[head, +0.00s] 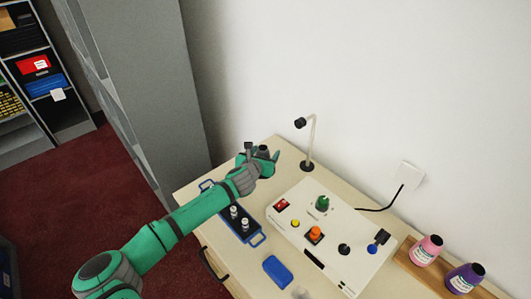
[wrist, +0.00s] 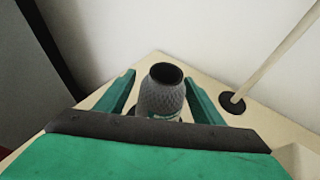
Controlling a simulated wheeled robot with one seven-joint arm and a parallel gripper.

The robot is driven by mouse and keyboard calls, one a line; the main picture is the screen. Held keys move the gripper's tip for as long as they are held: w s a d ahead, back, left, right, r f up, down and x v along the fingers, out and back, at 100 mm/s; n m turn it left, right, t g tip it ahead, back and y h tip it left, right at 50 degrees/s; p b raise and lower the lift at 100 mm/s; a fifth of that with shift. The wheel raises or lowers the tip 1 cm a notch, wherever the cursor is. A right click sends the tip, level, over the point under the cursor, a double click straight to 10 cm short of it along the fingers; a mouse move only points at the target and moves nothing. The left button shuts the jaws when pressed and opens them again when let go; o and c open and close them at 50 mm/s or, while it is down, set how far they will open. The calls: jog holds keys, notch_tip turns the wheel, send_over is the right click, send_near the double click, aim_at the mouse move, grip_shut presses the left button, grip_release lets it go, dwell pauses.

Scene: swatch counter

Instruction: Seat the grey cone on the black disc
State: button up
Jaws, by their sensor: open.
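The grey cone (wrist: 161,97) stands upright in the wrist view, with a ribbed grey body, a dark open top and a green-and-white label. In the head view its dark top (head: 263,149) shows among the fingers. My gripper (head: 264,155) is open at the counter's far left corner. Its two green fingers (wrist: 160,84) stand on either side of the cone, with a visible gap on each side. A dark edge shows at the cone's foot; it may be the black disc, mostly hidden by cone and gripper, but I cannot tell.
A thin lamp (head: 312,140) on a round black base stands right of my gripper. A white control box (head: 325,225) with knobs and a blue tray (head: 246,236) are nearer. Pink (head: 427,250) and purple (head: 465,278) cones stand at the right. A wall is behind.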

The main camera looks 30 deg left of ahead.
jog(key=v, duration=1)
